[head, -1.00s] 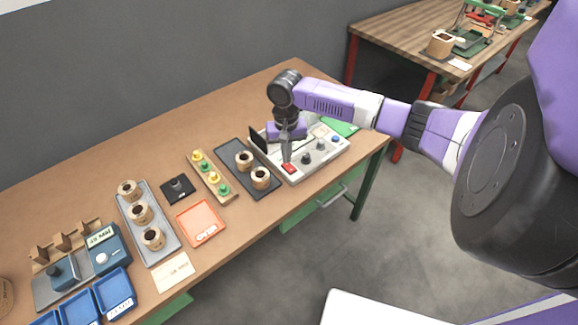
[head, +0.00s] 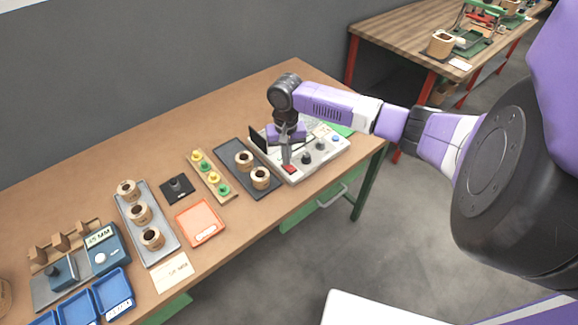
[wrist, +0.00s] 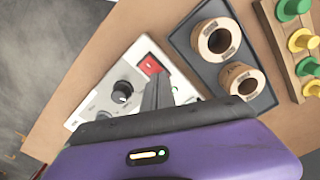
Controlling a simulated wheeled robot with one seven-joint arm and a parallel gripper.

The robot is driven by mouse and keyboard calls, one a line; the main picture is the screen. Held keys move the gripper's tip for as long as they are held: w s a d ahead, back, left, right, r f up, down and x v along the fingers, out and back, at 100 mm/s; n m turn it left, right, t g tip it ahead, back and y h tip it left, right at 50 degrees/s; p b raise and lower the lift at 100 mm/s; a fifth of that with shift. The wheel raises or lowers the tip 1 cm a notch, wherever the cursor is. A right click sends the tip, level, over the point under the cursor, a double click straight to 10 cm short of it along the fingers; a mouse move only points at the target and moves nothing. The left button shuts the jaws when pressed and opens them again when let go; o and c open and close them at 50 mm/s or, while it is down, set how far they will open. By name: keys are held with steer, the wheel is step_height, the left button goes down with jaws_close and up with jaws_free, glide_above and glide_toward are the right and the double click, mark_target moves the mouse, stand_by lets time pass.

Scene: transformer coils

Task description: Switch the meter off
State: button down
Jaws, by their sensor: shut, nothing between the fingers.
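The meter (head: 324,154) is a pale box with dark and blue knobs on its panel, at the right end of the brown bench. A red switch (head: 289,169) sits at its front left corner; in the wrist view the red switch (wrist: 151,65) shows just beyond my fingertips. My gripper (head: 287,162) points down over the meter, shut and empty, its tips right at the switch. In the wrist view my gripper (wrist: 156,82) is shut, its tips beside the switch's lower edge. I cannot tell whether they touch it.
A dark tray with two coils (head: 233,148) lies just left of the meter. Further left are a board of yellow and green pegs (head: 206,171), an orange tray (head: 216,229) and a grey tray of coils (head: 165,247). A dark upright panel (head: 258,138) stands at the meter's back left.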

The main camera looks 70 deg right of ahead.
steer(key=shift+f, duration=0.2)
step_height(320, 180, up, 5)
steer(key=p, duration=0.5)
steer(key=shift+r+p, duration=0.45)
steer(key=shift+r, duration=0.6)
